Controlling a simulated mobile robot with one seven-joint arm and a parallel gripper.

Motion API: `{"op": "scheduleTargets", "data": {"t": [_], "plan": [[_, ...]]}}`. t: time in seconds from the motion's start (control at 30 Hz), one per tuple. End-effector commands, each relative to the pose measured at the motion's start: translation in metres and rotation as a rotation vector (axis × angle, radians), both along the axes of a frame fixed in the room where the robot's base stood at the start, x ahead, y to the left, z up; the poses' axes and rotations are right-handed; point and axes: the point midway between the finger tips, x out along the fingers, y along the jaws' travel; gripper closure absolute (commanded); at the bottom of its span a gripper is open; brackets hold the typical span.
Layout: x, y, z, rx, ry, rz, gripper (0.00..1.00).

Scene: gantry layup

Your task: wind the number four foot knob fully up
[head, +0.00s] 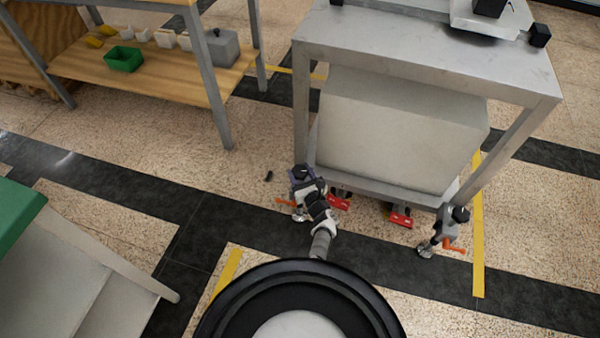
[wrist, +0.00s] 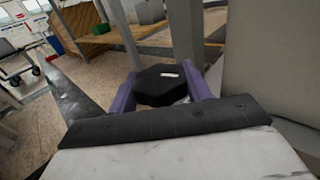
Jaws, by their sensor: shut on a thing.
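A black faceted foot knob (wrist: 162,86) with a small white mark on top sits between the two purple fingers of my gripper (wrist: 164,90). My gripper (head: 303,180) is shut on this knob at the front left leg of the grey steel stand (head: 428,50). The knob's dark top (head: 299,171) also shows in the head view. An orange lever (head: 285,202) and a foot pad (head: 298,217) show beside my gripper, low at that leg. The knob's stem is hidden. I cannot read a number on it.
Another dark knob (head: 460,214) with an orange lever (head: 455,250) and foot pad (head: 425,252) is at the front right leg. Red pieces (head: 401,218) lie under the stand's big pale block (head: 400,135). A wooden-shelved bench (head: 170,80) stands back left. A small dark object (head: 269,176) lies on the floor.

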Motion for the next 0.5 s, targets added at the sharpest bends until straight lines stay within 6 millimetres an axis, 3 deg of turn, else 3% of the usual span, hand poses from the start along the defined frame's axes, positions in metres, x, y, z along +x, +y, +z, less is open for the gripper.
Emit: {"op": "scheduleTargets", "data": {"t": [0.27, 0.5], "plan": [[0.0015, -0.0014, -0.0021, -0.003, -0.003, 0.099, 0.74], [0.0026, -0.0031, -0.005, -0.002, -0.004, 0.29, 0.74]]}}
